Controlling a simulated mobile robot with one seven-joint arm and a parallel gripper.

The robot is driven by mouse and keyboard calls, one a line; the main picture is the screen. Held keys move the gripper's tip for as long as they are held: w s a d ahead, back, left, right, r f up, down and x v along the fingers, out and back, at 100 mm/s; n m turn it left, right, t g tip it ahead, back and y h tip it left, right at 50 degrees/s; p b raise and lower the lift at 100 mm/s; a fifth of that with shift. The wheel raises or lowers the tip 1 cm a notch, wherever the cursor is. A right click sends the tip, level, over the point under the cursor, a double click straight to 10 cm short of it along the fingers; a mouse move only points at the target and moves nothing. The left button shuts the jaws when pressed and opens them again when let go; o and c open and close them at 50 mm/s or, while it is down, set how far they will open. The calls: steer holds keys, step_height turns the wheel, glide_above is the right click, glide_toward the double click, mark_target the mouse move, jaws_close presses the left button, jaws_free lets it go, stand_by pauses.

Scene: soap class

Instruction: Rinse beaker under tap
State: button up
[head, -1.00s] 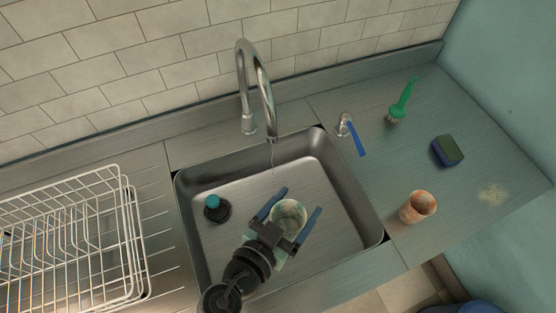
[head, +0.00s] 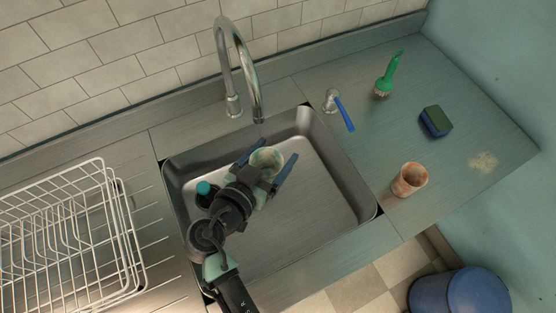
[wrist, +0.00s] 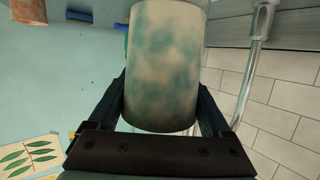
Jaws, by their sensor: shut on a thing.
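My gripper (head: 279,150) is shut on a pale beaker (head: 266,161) and holds it over the back part of the sink (head: 322,205). In the wrist view the beaker (wrist: 163,70) sits between the two fingers, with teal stains on its side. In the head view its open mouth faces up toward the camera. The curved metal tap (head: 252,75) stands behind the sink, its spout end just above the beaker in the picture. I cannot make out a water stream now. The tap's blue lever (head: 345,115) is to the right.
A teal-capped dark bottle (head: 204,191) is in the sink, left of my gripper. A stained orange cup (head: 409,180), a green brush (head: 388,77) and a sponge (head: 436,122) stand on the right counter. A white dish rack (head: 70,235) is at left. The sink's right half is clear.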

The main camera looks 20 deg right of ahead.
steer(key=w+f+b, duration=0.1)
steer(key=w+b, duration=0.3)
steer(key=w, duration=0.3)
steer(key=shift+d+f+b, duration=0.25)
steer(key=shift+d+b, duration=0.05)
stand_by(0.3)
steer(key=shift+d, duration=0.2)
steer(key=shift+d, duration=0.4)
steer(key=shift+a+b, duration=0.1)
steer(key=shift+b, duration=0.2)
steer(key=shift+a+b, duration=0.35)
steer(key=shift+a, duration=0.15)
steer(key=shift+s+r, duration=0.1)
